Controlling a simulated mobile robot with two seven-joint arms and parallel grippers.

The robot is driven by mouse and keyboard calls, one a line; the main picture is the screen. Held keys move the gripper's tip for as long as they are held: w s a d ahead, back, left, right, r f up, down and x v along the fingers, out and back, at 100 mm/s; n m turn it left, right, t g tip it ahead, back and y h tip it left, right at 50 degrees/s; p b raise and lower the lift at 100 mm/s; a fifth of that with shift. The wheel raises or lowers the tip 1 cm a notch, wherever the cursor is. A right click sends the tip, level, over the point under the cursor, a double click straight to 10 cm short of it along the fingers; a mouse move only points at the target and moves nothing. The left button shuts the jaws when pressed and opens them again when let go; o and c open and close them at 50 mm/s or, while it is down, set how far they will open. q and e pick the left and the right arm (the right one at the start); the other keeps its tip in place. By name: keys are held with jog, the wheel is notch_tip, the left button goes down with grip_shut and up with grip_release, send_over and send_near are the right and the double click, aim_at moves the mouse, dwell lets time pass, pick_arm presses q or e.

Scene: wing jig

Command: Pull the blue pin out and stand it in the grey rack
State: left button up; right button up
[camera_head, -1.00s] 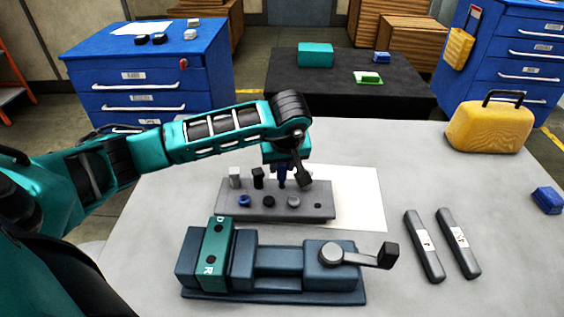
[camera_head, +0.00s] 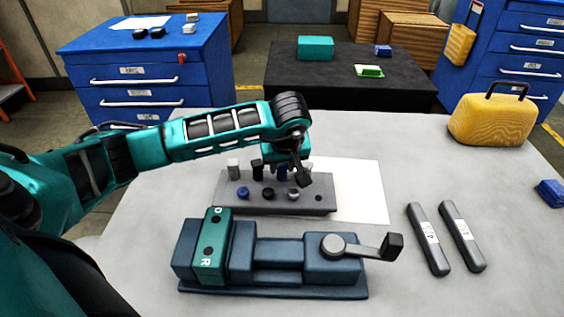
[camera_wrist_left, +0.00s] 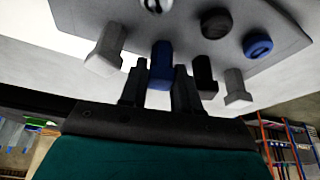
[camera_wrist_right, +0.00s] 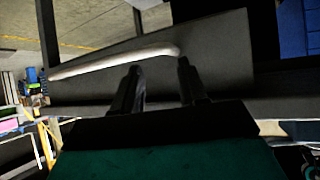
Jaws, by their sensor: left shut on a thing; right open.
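The grey rack (camera_head: 232,205) lies on the table behind the vise and holds short grey and black posts along its back and round-topped pieces along its front. My left gripper (camera_head: 284,176) is over its back row, shut on the blue pin (camera_head: 282,171). In the left wrist view the blue pin (camera_wrist_left: 160,62) is upright between the fingers (camera_wrist_left: 158,76), between a grey and a black post. Its far end appears to meet the rack top; how deep it sits is hidden. My right gripper (camera_wrist_right: 158,68) is open and empty, and shows only in its own wrist view.
A blue-grey vise (camera_head: 278,255) with a green block (camera_head: 212,247) and a crank handle is in front of the rack. Two dark bars (camera_head: 428,238) lie to the right, and a yellow case (camera_head: 492,120) stands at the back right. A white sheet (camera_head: 360,190) lies beside the rack.

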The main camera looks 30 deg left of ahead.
pick_arm(q)
jog(key=o, duration=1.1)
jog(key=v, duration=1.3)
notch_tip(320, 180, up, 7)
jog(key=p, duration=0.3)
jog(key=shift+f+p, duration=0.1)
jog(key=shift+p, duration=0.3)
